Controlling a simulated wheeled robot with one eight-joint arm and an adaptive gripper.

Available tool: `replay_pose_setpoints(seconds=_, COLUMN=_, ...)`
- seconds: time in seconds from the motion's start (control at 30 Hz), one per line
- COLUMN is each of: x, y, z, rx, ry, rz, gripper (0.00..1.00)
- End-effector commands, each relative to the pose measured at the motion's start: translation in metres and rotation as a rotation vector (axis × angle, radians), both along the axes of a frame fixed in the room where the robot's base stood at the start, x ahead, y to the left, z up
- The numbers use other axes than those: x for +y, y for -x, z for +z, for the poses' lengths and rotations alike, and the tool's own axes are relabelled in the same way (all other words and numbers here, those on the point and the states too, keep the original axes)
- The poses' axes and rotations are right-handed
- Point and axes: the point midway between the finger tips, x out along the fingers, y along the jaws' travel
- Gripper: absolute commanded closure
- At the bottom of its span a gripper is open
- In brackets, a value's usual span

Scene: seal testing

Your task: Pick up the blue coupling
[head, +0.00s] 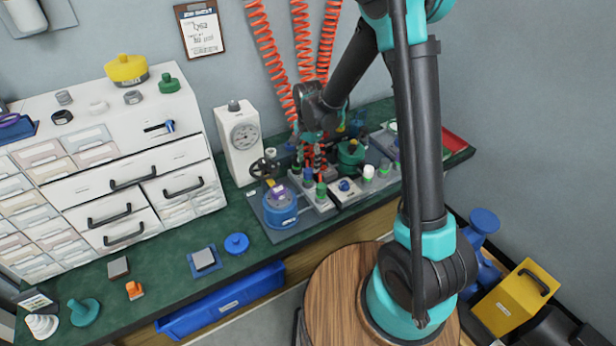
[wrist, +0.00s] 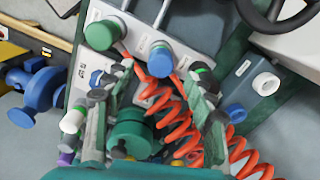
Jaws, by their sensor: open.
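My gripper (head: 314,160) hangs low over the cluttered test area of the green bench. In the wrist view my gripper (wrist: 160,88) is open, its two dark fingers apart. A blue-capped fitting (wrist: 160,60) stands just beyond the fingertips, between them in the picture. Another blue fitting (wrist: 235,112) lies right of the right finger. I cannot tell which of these is the blue coupling, and no label settles it. A green round part (wrist: 130,135) and orange coiled hose (wrist: 172,105) show between the fingers. Nothing is visibly gripped.
A white gauge stand (head: 243,140) and a blue round vessel (head: 281,205) are left of my gripper. A blue disc (head: 237,243) lies near the front edge. Orange coiled hoses (head: 268,50) hang close by. Several green and white fittings crowd the area.

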Motion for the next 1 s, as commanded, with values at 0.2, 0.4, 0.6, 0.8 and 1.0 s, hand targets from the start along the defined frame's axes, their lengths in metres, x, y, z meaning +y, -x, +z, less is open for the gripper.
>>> replay_pose_setpoints(seconds=0.2, x=0.001, y=-0.001, z=-0.025, rx=0.000, ry=0.000, rz=0.000, gripper=0.45)
replay_pose_setpoints(seconds=0.4, x=0.001, y=-0.001, z=-0.046, rx=0.000, ry=0.000, rz=0.000, gripper=0.45)
replay_pose_setpoints(seconds=0.6, x=0.001, y=-0.001, z=-0.051, rx=0.000, ry=0.000, rz=0.000, gripper=0.45)
replay_pose_setpoints(seconds=0.8, x=0.001, y=-0.001, z=-0.051, rx=0.000, ry=0.000, rz=0.000, gripper=0.54)
replay_pose_setpoints(seconds=1.0, x=0.001, y=-0.001, z=-0.051, rx=0.000, ry=0.000, rz=0.000, gripper=0.79)
